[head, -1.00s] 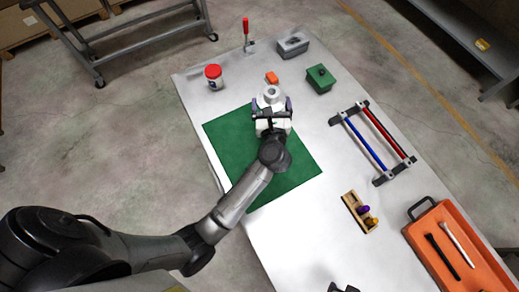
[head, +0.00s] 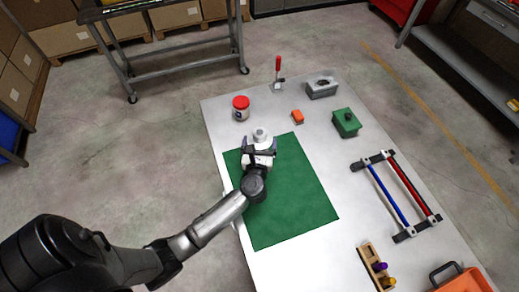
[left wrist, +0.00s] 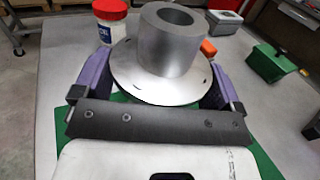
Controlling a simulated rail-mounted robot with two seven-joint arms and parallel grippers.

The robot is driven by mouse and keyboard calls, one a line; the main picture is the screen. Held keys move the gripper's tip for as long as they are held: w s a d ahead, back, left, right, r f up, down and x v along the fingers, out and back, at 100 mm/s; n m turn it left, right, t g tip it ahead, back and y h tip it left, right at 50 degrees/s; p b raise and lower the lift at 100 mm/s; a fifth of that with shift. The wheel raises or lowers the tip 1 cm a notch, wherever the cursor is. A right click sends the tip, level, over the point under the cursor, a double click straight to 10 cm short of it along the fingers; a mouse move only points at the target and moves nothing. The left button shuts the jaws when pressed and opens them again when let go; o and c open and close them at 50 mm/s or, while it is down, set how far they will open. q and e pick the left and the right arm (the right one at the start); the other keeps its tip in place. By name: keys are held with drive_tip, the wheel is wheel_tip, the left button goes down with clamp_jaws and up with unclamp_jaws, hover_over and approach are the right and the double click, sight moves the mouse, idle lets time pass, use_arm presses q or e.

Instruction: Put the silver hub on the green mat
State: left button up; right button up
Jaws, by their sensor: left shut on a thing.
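The silver hub (left wrist: 167,50) is a grey ring-shaped cylinder on a wide flange; its top also shows in the head view (head: 260,134). My left gripper (head: 259,154) is shut on it, with purple fingers on both sides of the flange in the left wrist view (left wrist: 160,88). The green mat (head: 290,200) lies flat on the table. The hub appears at the mat's far edge in the head view; I cannot tell whether it touches anything below. My gripper and arm cover part of the mat's left side. My right gripper is out of view.
A red-lidded jar (head: 241,108), an orange block (head: 297,117), a grey box (head: 322,87), a red-handled clamp (head: 278,72) and a green box (head: 346,122) stand beyond the mat. A rack with blue and red bars (head: 397,195) lies right. Most of the mat is bare.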

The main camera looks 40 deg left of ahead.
use_arm(q)
drive_tip(key=shift+f+b, duration=0.5)
drive_tip(key=shift+f, duration=1.5)
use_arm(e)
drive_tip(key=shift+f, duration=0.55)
use_arm(q)
drive_tip(key=shift+f, duration=0.15)
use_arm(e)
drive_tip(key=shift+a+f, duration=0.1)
use_arm(q)
drive_tip(key=o, duration=0.8)
drive_tip(key=shift+o, duration=0.2)
